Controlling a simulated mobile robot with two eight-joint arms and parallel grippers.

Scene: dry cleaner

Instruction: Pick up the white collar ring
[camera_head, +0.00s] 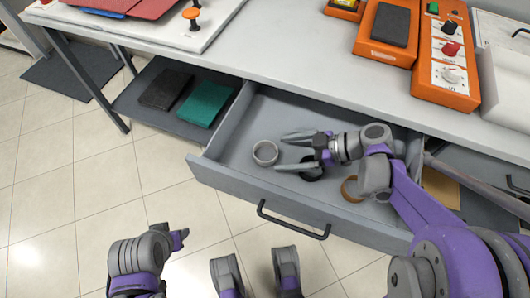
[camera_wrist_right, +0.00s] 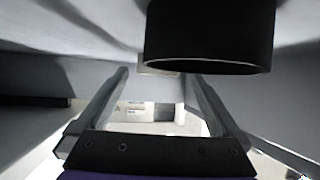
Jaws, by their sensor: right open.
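The white collar ring (camera_head: 265,153) lies in the open drawer (camera_head: 238,148), toward its left side, in the head view. It looks pale grey-white. My right gripper (camera_head: 278,152) is open and low in the drawer, its fingers pointing left toward the white ring. The ring is just beyond the fingertips, not clearly between them. A black ring (camera_head: 312,174) lies below the right gripper and is partly hidden by it. In the right wrist view, the open fingers (camera_wrist_right: 158,75) show with a pale piece between their tips, perhaps the white ring.
A brown ring (camera_head: 350,189) lies farther right in the drawer. A dark ring (camera_wrist_right: 210,38) fills the top of the wrist view. The grey tabletop (camera_head: 290,55) overhangs the drawer's back. Orange control boxes (camera_head: 448,55) stand on it. A black handle (camera_head: 292,220) juts from the drawer front.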

